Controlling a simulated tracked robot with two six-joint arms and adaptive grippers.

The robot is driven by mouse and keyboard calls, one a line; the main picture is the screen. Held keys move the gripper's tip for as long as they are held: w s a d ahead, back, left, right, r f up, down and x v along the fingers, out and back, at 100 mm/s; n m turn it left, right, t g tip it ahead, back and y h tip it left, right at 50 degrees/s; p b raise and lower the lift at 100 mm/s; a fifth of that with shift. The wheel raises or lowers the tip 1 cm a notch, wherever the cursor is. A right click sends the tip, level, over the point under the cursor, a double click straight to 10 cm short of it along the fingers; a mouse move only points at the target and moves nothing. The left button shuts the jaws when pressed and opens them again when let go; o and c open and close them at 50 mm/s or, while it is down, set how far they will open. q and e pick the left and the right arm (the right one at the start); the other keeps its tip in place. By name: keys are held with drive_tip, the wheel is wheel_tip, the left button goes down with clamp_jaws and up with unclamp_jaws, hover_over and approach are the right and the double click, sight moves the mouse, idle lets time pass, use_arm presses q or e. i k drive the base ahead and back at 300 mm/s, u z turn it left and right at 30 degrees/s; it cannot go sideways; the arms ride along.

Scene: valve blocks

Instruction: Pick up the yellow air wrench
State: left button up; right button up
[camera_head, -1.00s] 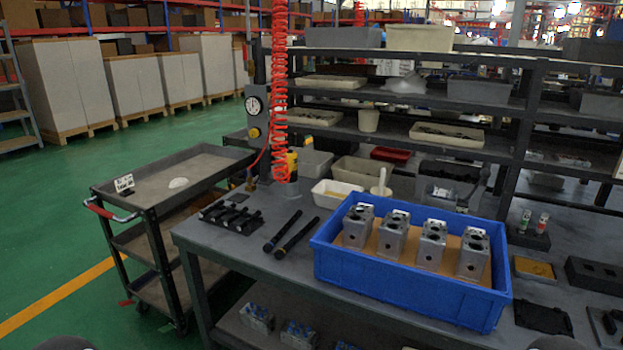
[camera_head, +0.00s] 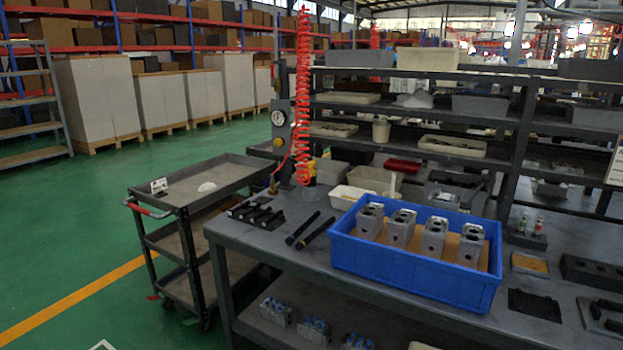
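The yellow air wrench (camera_head: 311,169) is small and partly hidden in the head view. It hangs or stands at the lower end of a red coiled hose (camera_head: 303,90), beside a dark post with a gauge (camera_head: 279,118), at the back left of the workbench. I cannot tell whether it touches the bench. Neither of my grippers shows.
A blue crate (camera_head: 410,282) with several metal valve blocks (camera_head: 403,228) stands on the workbench (camera_head: 262,236). Two black rods (camera_head: 302,227) lie left of it. A grey cart (camera_head: 215,178) stands left of the bench. Green floor (camera_head: 70,225) is open at left.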

sight(313, 165)
drive_tip(key=u, duration=0.1)
drive_tip(key=i, duration=1.1)
drive_tip(key=z, duration=2.85)
drive_tip(key=k, duration=1.65)
drive_tip(key=z, duration=1.65)
drive_tip(key=i, duration=0.05)
drive_tip(key=u, duration=2.85)
